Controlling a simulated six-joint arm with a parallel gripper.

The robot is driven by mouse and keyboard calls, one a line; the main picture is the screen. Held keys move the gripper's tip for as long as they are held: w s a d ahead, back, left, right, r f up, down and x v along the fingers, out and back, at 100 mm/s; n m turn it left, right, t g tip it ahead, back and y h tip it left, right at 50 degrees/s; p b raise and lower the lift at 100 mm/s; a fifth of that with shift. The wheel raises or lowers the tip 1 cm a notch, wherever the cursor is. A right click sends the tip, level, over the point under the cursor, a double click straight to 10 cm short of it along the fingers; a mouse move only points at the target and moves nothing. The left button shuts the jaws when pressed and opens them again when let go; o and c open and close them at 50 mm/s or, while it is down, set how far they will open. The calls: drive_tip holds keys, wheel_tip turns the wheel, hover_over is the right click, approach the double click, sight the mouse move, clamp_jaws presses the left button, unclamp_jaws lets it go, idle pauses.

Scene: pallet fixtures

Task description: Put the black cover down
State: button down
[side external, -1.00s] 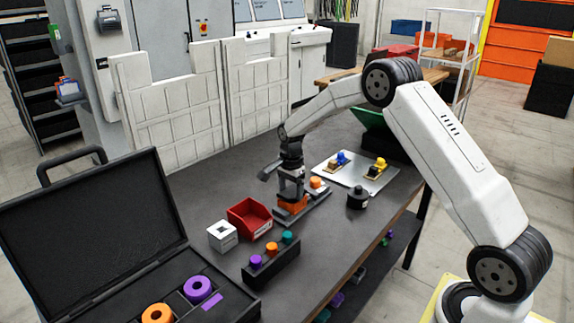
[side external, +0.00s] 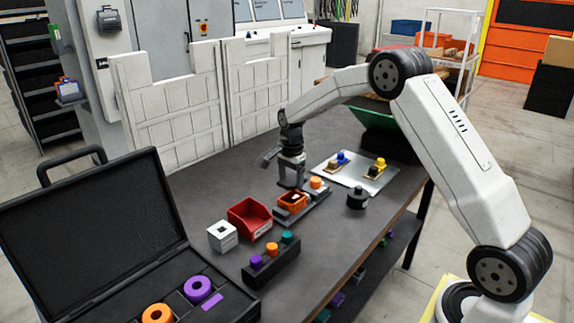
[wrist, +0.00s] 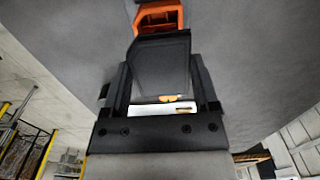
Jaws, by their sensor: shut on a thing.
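My gripper (side external: 291,181) is above the bench, just behind the orange housing (side external: 293,200). The housing sits open on a dark grey fixture (side external: 283,218). In the wrist view, my gripper (wrist: 162,66) is shut on a dark, flat-sided piece, the black cover (wrist: 160,52), which stands between the two fingers. The orange housing also shows in the wrist view (wrist: 158,17), just beyond the cover's top edge. In the side view the cover is hard to separate from the dark fingers, and its clearance above the bench cannot be told.
An orange knob (side external: 316,183) stands on the fixture's far end. Nearby are a red bin (side external: 249,220), a white block (side external: 222,237), a black rack (side external: 271,268) of coloured knobs, a round black piece (side external: 357,198) and a metal plate (side external: 350,180). Bare bench lies left of my gripper.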

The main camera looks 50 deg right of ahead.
drive_tip(key=shift+r, duration=0.4)
drive_tip(key=shift+s+a+r, duration=0.15)
drive_tip(key=shift+s+r, duration=0.3)
drive_tip(key=shift+s, duration=0.35)
drive_tip(key=s+a+r, duration=0.1)
drive_tip(key=s+a, duration=0.2)
drive_tip(key=s, duration=1)
drive_tip(key=s+a+r, duration=0.1)
drive_tip(key=s+a, duration=0.2)
drive_tip(key=s, duration=1)
drive_tip(key=shift+a+r, duration=0.2)
drive_tip(key=shift+a, duration=0.1)
drive_tip(key=shift+w, duration=0.1)
